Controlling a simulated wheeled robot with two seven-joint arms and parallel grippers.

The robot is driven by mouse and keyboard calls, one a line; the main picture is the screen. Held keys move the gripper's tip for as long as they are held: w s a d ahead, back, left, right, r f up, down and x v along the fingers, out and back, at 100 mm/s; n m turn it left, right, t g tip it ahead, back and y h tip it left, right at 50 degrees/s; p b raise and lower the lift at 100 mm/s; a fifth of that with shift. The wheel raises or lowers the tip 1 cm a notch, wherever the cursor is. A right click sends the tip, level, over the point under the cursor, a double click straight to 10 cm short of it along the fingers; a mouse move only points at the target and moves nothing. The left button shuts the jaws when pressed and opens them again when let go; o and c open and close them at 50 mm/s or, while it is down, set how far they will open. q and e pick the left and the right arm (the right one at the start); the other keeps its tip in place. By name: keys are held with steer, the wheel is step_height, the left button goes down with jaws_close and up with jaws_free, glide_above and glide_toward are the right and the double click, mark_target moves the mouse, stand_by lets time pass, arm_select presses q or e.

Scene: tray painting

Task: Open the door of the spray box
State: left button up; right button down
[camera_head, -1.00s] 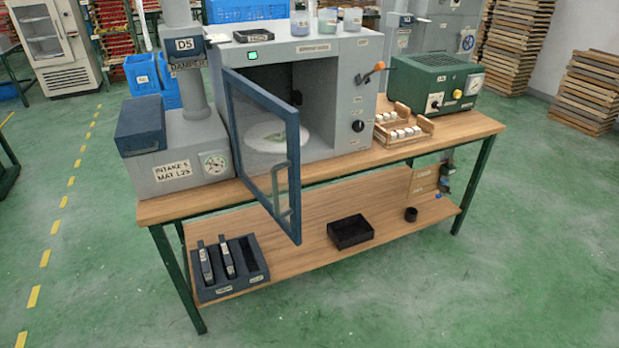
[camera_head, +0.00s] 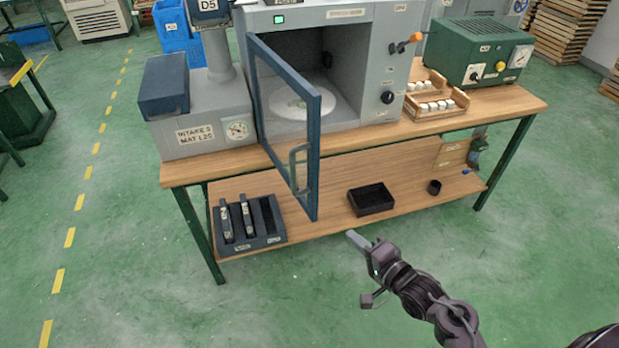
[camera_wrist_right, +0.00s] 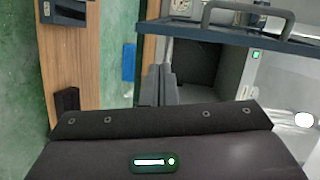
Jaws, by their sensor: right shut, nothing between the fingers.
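The grey spray box (camera_head: 375,75) stands on the workbench. Its blue-framed glass door (camera_head: 315,150) is swung open toward me, hinged on the left side. A grey bar handle (camera_head: 299,168) is on the door's free side. Inside the box a pale round plate (camera_head: 288,104) is visible. My right gripper (camera_head: 354,238) is shut and empty, in front of the bench, below and right of the door, apart from it. In the right wrist view the door frame (camera_wrist_right: 225,35) and handle (camera_wrist_right: 240,10) show at the top, beyond the fingers (camera_wrist_right: 160,85). My left gripper is out of view.
A grey intake unit (camera_head: 205,120) stands left of the box. A tray of white pieces (camera_head: 432,112) and a green device (camera_head: 480,55) stand right. A slotted rack (camera_head: 262,241) and a black bin (camera_head: 371,199) sit on the lower shelf. The floor in front is clear.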

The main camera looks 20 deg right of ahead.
steer(key=t+y, duration=0.1)
steer(key=y, duration=0.1)
glide_toward(312, 181)
steer(key=s+d+r, duration=0.2)
steer(key=s, duration=0.2)
steer(key=shift+m, duration=0.4)
steer(key=p+x, duration=0.1)
steer(key=x, duration=0.2)
steer(key=p+x, duration=0.1)
steer(key=x, duration=0.2)
steer(key=r+p+x, duration=0.1)
steer(key=x, duration=0.2)
steer(key=shift+w+a+r, duration=0.1)
steer(key=shift+w, duration=0.15)
steer(key=shift+w+a+p, duration=0.3)
steer(key=shift+a, duration=0.3)
steer(key=shift+w+a+p, duration=0.25)
steer(key=shift+a+p, duration=0.05)
steer(key=shift+a, duration=0.25)
steer(key=shift+w+a, duration=0.1)
steer(key=shift+a, duration=0.3)
steer(key=shift+w+a+f, duration=0.1)
steer(key=shift+a+f, duration=0.1)
steer(key=shift+a, duration=0.15)
